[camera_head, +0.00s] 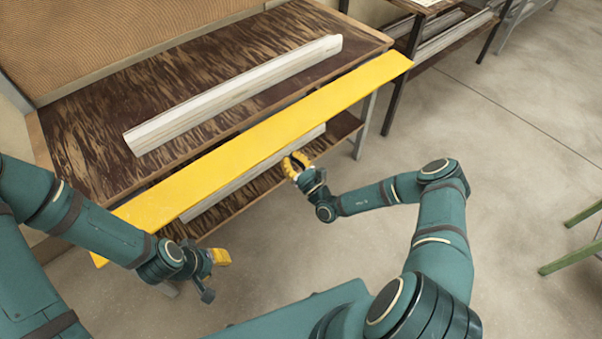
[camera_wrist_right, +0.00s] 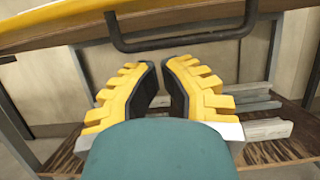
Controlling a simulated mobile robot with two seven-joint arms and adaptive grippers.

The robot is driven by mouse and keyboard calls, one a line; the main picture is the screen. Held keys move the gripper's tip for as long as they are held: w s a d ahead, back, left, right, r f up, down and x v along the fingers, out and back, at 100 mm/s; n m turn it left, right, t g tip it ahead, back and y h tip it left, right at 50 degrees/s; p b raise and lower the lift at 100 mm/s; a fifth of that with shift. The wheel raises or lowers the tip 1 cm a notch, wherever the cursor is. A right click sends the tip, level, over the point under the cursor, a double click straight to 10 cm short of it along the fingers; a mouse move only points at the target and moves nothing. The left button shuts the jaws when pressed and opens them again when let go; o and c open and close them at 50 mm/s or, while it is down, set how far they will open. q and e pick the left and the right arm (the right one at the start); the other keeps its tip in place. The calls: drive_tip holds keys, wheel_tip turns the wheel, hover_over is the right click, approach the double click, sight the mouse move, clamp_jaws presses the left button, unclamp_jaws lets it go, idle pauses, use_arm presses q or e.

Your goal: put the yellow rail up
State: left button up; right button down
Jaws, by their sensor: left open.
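The yellow rail (camera_head: 265,130) is a long flat board lying slantwise along the front edge of the bench in the head view. Its near left end is partly hidden behind my left arm. In the right wrist view a yellow band (camera_wrist_right: 60,25) crosses the top, with a dark bar handle (camera_wrist_right: 185,42) just under it. My right gripper (camera_head: 296,164) is below the rail's front edge, apart from it; its fingers (camera_wrist_right: 160,76) show a narrow gap with nothing between them. My left gripper (camera_head: 216,262) is open, near the rail's left end and apart from it.
A pale profile (camera_head: 235,93) lies on the dark wooden bench top (camera_head: 90,135). More pale profiles (camera_head: 250,172) lie on the lower shelf. A second rack (camera_head: 440,40) stands at the back right, and a green frame (camera_head: 575,255) at the right. The floor between is clear.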

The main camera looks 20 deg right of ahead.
sight(284, 133)
drive_tip(key=shift+s+r, duration=0.15)
drive_tip(key=shift+r, duration=0.85)
drive_tip(key=shift+s+r, duration=0.1)
drive_tip(key=shift+r, duration=0.9)
drive_tip(key=shift+d, duration=0.1)
